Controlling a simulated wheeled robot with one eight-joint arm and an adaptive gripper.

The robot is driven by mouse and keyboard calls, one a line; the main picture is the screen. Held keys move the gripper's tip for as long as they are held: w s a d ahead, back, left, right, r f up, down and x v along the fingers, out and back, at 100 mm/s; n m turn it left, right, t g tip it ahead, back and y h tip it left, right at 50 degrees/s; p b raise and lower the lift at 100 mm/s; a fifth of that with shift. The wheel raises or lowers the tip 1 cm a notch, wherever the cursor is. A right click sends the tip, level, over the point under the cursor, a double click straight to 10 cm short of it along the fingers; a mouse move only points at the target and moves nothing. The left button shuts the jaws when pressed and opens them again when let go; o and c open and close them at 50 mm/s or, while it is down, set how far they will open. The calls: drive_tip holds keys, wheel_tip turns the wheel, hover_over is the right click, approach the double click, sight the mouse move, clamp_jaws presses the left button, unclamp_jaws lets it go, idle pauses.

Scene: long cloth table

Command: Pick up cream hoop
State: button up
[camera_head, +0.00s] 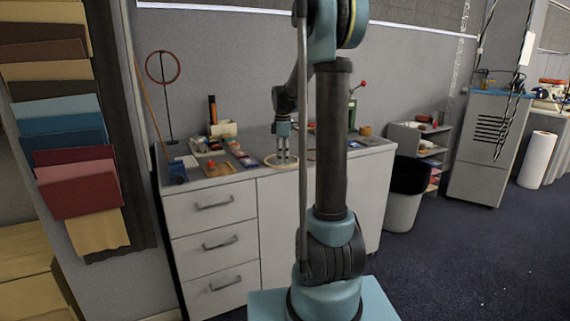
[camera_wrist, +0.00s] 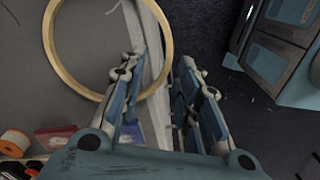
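The cream hoop (camera_head: 271,166) lies flat near the front edge of the cabinet top (camera_head: 325,150). In the wrist view the hoop (camera_wrist: 49,36) fills the upper left as a large ring, partly cut off by the top edge. My gripper (camera_head: 282,157) points down over the hoop in the head view. In the wrist view my gripper (camera_wrist: 158,65) is open, with a clear gap between its fingers. The hoop's near right rim runs by the left finger, which hides a little of it. I cannot tell whether they touch.
An orange-topped spool (camera_wrist: 14,143) shows in the wrist view. A red ring stand (camera_head: 164,80) stands at the back left. A bin (camera_head: 405,195) is on the floor to the right.

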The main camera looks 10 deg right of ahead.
drive_tip(key=shift+f, duration=1.2)
clamp_jaws()
